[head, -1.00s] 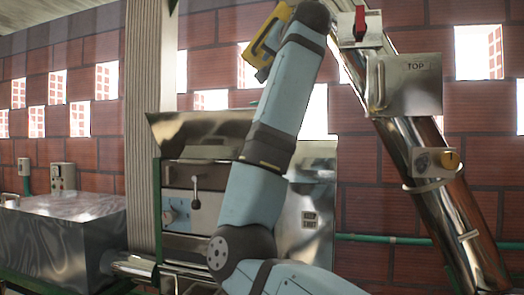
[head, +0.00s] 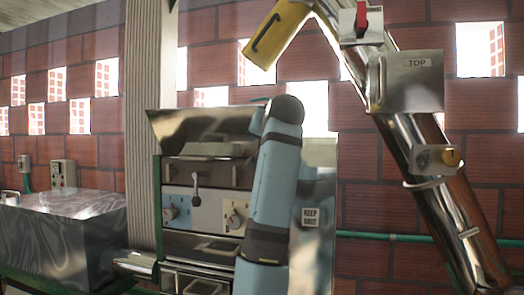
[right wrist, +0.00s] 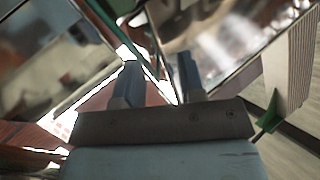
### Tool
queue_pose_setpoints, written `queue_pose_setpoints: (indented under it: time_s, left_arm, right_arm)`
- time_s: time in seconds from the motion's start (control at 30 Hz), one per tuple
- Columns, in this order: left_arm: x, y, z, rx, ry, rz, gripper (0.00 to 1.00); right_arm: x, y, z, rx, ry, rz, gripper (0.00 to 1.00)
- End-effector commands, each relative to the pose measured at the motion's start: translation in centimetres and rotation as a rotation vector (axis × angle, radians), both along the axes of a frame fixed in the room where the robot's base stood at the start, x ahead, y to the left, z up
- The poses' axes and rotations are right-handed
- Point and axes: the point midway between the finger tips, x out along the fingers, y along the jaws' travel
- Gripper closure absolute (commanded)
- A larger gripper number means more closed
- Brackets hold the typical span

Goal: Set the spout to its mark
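The yellow spout (head: 277,34) hangs at the top of the steel elevator tube (head: 447,200) in the head view. It slants down to the left and has a dark handle on its face. I cannot make out a mark for it. My right arm stands upright below the spout, in front of the machine panel, with clear space between its top and the spout. In the right wrist view my right gripper (right wrist: 158,66) has its two fingers apart with nothing between them. It does not show in the head view. My left gripper is not in view.
The control panel (head: 183,203) is partly behind my arm. A steel tank (head: 70,235) stands left of a ribbed post (head: 152,120).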

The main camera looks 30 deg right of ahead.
Motion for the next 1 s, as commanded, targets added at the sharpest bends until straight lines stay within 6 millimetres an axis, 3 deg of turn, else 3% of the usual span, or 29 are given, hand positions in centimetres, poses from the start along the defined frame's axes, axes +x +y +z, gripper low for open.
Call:
queue_pose_setpoints:
  time_s: [0.1,0.3,0.8,0.9,1.0]
  left_arm:
    - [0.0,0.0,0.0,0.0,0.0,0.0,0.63]
    - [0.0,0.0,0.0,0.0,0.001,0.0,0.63]
    - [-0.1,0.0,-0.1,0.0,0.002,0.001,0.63]
    - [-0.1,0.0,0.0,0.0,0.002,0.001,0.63]
    - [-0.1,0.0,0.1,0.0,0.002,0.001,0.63]
  right_arm:
    - [0.3,0.1,-1.8,-0.011,0.02,0.001,0.64]
    - [0.4,0.1,-3.3,-0.019,0.036,0.003,0.64]
    - [0.5,0.1,-3.4,-0.019,0.037,0.003,0.63]
    - [0.5,0.5,-2.5,-0.019,0.03,0.007,0.63]
    - [0.6,1.8,1.1,-0.015,0.005,0.022,0.63]
